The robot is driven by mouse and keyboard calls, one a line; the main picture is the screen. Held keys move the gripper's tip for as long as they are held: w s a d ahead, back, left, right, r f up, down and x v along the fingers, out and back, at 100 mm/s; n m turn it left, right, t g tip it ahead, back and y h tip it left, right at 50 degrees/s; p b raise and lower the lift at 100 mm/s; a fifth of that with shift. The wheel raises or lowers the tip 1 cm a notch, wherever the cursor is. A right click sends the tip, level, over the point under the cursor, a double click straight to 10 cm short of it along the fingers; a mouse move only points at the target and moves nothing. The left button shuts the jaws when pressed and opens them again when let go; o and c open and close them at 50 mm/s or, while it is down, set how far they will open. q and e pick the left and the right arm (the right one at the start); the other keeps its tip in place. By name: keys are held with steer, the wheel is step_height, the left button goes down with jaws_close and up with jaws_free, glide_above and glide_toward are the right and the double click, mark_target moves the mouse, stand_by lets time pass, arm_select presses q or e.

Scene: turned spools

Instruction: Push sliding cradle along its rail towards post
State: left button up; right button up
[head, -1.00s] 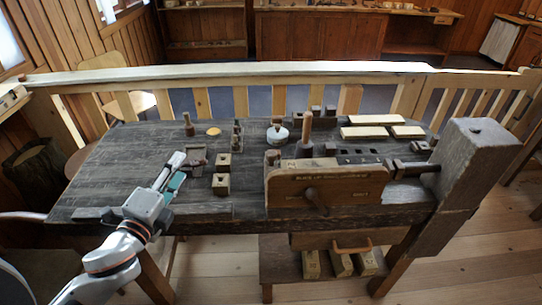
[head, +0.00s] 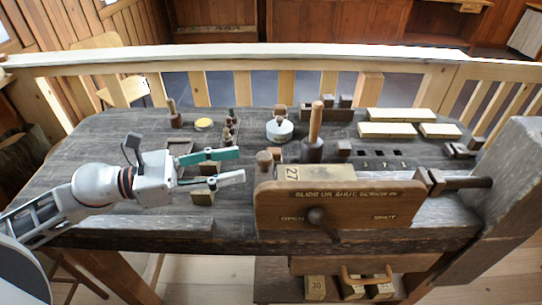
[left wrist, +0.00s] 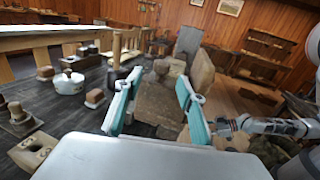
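The wooden front board lettered "SLIDE UP, SHUT, SCREW IN" (head: 340,207), with "OPEN" and "SHUT" marks and a dark knob, stands at the bench's front. Behind it lie a pale block marked 27 (head: 288,174) and a brown knobbed piece (head: 265,160); I cannot tell which part is the sliding cradle. A thick post (head: 515,180) rises at the right. My left gripper (head: 242,164) is open and empty, just left of the knobbed piece. In the left wrist view its teal fingers (left wrist: 159,76) frame a brownish block (left wrist: 157,106). My right gripper (left wrist: 218,126) is partly hidden there.
A dark screw (head: 460,182) runs from the board's right end towards the post. Behind stand an upright wooden peg (head: 314,132), a white round pot (head: 279,129) and pale planks (head: 402,115). A railing (head: 250,54) bounds the back.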

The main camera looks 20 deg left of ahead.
mark_target(260, 156)
arm_select(q)
steer(key=p+x, duration=0.1)
steer(key=x, duration=0.1)
steer(key=p+x, duration=0.1)
steer(key=x, duration=0.1)
steer(key=p+x, duration=0.1)
steer(key=x, duration=0.1)
steer(key=shift+d+r, duration=0.25)
steer(key=shift+d, duration=0.1)
steer(key=shift+w+d+f, duration=0.2)
steer(key=shift+w+d, duration=0.05)
steer(key=shift+d, duration=0.15)
arm_select(e)
steer(key=shift+s+r, duration=0.2)
steer(key=shift+r, duration=1.4)
arm_select(q)
jaws_close()
arm_select(e)
steer(key=shift+r, duration=0.1)
